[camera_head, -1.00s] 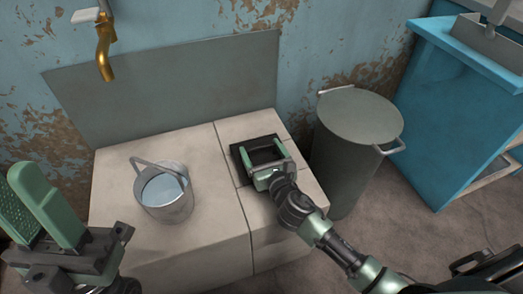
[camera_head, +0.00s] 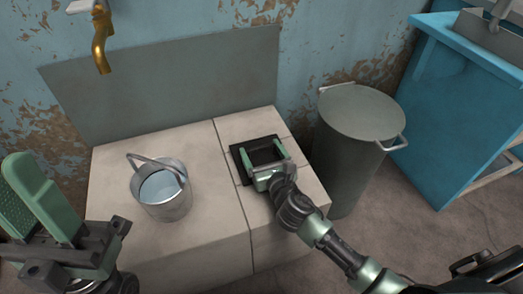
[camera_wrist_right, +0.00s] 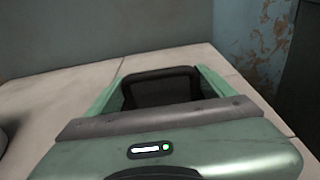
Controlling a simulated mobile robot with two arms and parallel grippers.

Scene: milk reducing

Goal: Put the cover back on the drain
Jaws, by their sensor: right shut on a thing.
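The dark drain cover (camera_wrist_right: 160,88) is between the fingers of my right gripper (camera_head: 264,158), which is shut on it. In the right wrist view, its dark raised frame stands between the two green fingers. In the head view, the gripper and cover are over the dark square drain area (camera_head: 238,153) on the right part of the tiled ledge. The gripper hides much of this area, so I cannot tell whether the cover is seated or just above the opening. My left gripper (camera_head: 42,205) is open and empty at the left edge, its fingers pointing up.
A metal bucket of water (camera_head: 172,202) stands on the tiled ledge (camera_head: 210,240), left of the drain. A brass tap (camera_head: 100,50) is above. A grey lidded bin (camera_head: 350,160) stands close right of the ledge, and a blue cabinet (camera_head: 450,110) is farther right.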

